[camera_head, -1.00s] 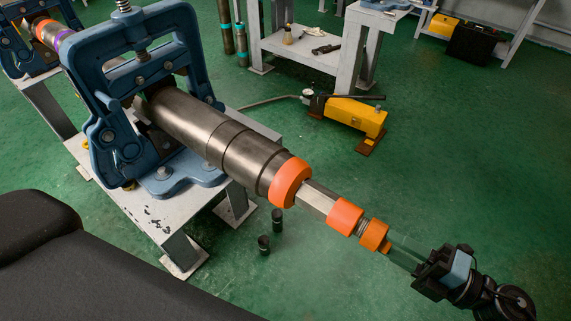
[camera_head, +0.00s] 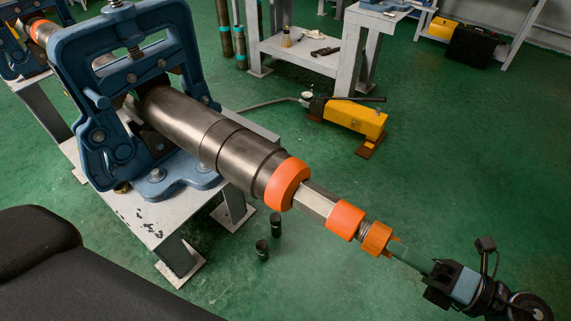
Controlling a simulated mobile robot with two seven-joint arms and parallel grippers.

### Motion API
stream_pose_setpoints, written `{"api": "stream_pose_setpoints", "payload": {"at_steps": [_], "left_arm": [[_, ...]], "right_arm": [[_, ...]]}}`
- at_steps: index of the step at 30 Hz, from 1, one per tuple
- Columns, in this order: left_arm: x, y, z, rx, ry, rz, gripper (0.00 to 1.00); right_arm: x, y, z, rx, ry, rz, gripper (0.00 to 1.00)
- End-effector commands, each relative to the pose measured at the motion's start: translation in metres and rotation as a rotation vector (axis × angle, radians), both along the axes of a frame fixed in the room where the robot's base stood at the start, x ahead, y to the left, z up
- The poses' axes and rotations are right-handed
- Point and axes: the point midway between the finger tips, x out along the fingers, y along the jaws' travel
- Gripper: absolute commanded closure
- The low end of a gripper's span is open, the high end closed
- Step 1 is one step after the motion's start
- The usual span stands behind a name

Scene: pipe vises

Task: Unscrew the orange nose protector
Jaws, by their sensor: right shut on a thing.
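A long steel tool body (camera_head: 205,135) is held in a blue pipe vise (camera_head: 75,75) and points down to the right. It carries a large orange collar (camera_head: 287,184), then a bare steel section and a smaller orange ring (camera_head: 345,220). The orange nose protector (camera_head: 376,238) is at the tip, with a short stretch of bare thread (camera_head: 361,230) between it and that ring. My right gripper (camera_head: 394,248) comes in from the lower right, in line with the tool. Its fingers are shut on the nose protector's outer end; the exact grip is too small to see. My left gripper is not in view.
The vise stands on a worn white table (camera_head: 150,215). Two small dark cylinders (camera_head: 262,249) stand on the green floor below the tool. A yellow hand pump (camera_head: 352,118) is on the floor behind. The floor to the right is open.

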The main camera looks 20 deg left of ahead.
Motion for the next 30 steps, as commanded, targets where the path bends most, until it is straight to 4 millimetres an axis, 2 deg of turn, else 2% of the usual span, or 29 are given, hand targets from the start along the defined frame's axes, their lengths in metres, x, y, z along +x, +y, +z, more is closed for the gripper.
{"api": "stream_pose_setpoints", "payload": {"at_steps": [1, 9, 18, 24, 30], "left_arm": [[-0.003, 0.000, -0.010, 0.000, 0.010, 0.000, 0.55], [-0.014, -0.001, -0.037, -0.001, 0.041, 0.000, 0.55], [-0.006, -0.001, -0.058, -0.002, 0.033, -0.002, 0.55], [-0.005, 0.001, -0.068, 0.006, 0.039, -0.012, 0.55], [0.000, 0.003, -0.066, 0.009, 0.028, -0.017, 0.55]], "right_arm": [[-0.004, 0.001, -0.009, -0.024, -0.061, 0.010, 0.89], [-0.004, 0.001, -0.009, -0.135, -0.446, 0.010, 0.89], [-0.004, 0.001, -0.009, -0.239, -0.809, 0.012, 0.89], [-0.003, 0.000, -0.006, -0.278, -0.941, 0.011, 0.89], [-0.003, 0.000, -0.004, -0.281, -0.952, 0.010, 0.89]]}}
